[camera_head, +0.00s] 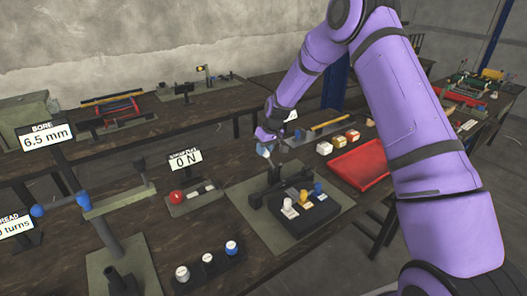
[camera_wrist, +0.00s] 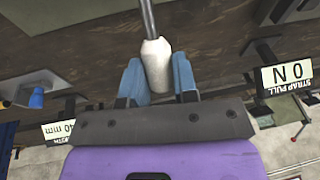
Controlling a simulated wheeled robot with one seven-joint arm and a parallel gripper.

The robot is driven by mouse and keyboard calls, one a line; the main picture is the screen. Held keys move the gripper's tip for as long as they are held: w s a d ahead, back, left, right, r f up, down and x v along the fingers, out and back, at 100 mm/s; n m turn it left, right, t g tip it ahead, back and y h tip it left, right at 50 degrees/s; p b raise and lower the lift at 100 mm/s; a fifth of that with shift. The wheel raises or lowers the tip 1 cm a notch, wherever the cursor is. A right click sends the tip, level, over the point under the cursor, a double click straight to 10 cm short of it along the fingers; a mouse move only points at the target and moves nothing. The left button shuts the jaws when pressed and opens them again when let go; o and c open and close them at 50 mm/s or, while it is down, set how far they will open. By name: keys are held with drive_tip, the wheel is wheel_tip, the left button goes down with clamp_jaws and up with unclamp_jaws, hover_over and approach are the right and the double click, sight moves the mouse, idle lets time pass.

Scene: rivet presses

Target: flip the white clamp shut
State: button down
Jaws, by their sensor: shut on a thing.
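My gripper (camera_head: 266,150) is over the press fixture on the near bench. In the wrist view its two blue fingers (camera_wrist: 157,80) are shut on a white handle (camera_wrist: 156,62) on a grey metal rod (camera_wrist: 147,18). The handle sits between the fingers and the rod runs up out of that view. In the head view the handle is mostly hidden by my gripper, above a dark upright fixture (camera_head: 272,178). I cannot tell from these views whether the clamp is fully closed.
A black block with white (camera_head: 289,206), yellow (camera_head: 304,196) and blue (camera_head: 318,188) pieces stands in front of the fixture. A "0 N" sign (camera_head: 185,160) and red button (camera_head: 177,197) are to the left. A red tray (camera_head: 359,168) is to the right.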

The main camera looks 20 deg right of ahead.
drive_tip(key=s+r+t, duration=0.1)
drive_tip(key=t+y, duration=0.1)
drive_tip(key=shift+s+d+r+t, duration=0.35)
drive_tip(key=shift+d+t, duration=0.05)
drive_tip(key=s+t, duration=0.1)
drive_tip(key=r+t+y, duration=0.1)
drive_tip(key=shift+s+d+t, duration=0.3)
drive_tip(key=shift+s, duration=0.1)
drive_tip(key=shift+s+d+r+n+t+y, duration=0.15)
drive_tip(key=shift+s+n+t+y, duration=0.1)
drive_tip(key=shift+s+t, duration=0.3)
drive_tip(key=shift+s+d+r+n+t+y, duration=0.15)
drive_tip(key=shift+s+t+y, duration=0.1)
drive_tip(key=shift+s+t, duration=0.3)
drive_tip(key=shift+s+d+r+t+y, duration=0.15)
drive_tip(key=shift+s+t+y, duration=0.1)
drive_tip(key=shift+s+t, duration=0.4)
drive_tip(key=shift+s+d+f+t+y, duration=0.15)
drive_tip(key=shift+s+t+y, duration=0.15)
drive_tip(key=shift+t, duration=0.55)
drive_tip(key=shift+s, duration=0.1)
drive_tip(key=c, duration=0.9)
unclamp_jaws()
drive_tip(key=shift+r, duration=0.1)
